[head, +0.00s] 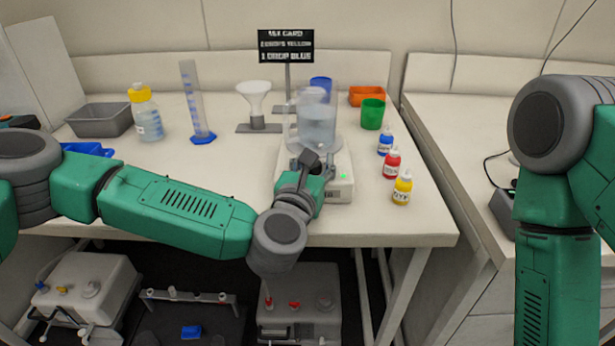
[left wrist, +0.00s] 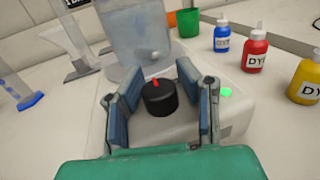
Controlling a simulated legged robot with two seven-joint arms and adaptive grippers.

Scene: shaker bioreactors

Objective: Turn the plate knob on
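The white stirrer plate (head: 341,190) stands on the bench with a clear beaker of liquid (head: 317,125) on it. A small green light glows on its front. In the left wrist view, the plate's black knob (left wrist: 160,98) has a red pointer mark aimed roughly toward the beaker. My left gripper (left wrist: 158,78) is open, with one finger on each side of the knob and visible gaps between. In the head view my left gripper (head: 308,160) hides the knob. My right arm shows at the right edge; its gripper is out of view.
Blue (head: 385,142), red (head: 391,164) and yellow (head: 402,188) dye bottles stand right of the plate. A green cup (head: 372,114) and orange tray (head: 367,97) are behind. A funnel on a stand (head: 254,100), graduated cylinder (head: 193,105) and yellow-capped bottle (head: 146,115) stand to the left.

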